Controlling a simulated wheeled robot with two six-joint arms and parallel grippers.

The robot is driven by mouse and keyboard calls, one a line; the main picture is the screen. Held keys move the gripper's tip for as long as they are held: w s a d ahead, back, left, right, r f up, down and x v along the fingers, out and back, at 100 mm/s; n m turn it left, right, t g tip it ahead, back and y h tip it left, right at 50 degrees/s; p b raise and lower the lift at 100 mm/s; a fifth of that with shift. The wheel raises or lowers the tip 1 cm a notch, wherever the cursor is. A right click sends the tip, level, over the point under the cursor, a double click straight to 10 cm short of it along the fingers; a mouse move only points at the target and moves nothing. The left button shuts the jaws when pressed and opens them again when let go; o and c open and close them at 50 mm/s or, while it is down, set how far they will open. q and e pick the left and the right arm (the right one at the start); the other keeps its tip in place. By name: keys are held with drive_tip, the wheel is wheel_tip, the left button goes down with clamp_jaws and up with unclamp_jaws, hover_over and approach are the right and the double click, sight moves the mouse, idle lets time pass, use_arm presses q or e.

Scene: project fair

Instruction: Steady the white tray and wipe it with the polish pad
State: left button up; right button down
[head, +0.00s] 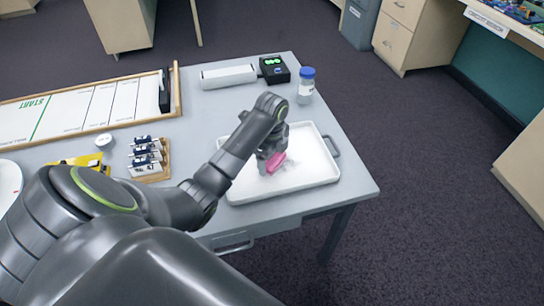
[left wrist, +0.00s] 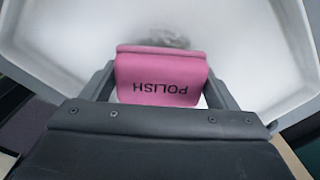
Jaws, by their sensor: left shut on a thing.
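The white tray (head: 318,165) lies near the right end of the grey table, with a dark handle on its right side. A grey smudge shows on its floor in the head view, and a dark smudge shows just past the pad in the left wrist view. My left gripper (head: 272,160) is over the tray, shut on the pink polish pad (head: 276,162). The pad also shows in the left wrist view (left wrist: 160,78), between both fingers, with the word POLISH on it. It is at the tray's floor; I cannot tell if it touches. My right gripper is not in view.
A blue-capped jar (head: 306,86), a black box with green lights (head: 274,69) and a white bar-shaped thing (head: 228,76) stand behind the tray. A rack of small bottles (head: 148,158) and a START track board (head: 75,110) are at left.

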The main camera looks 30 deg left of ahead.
use_arm(q)
drive_tip(key=shift+f, duration=0.75)
drive_tip(key=shift+d, duration=0.1)
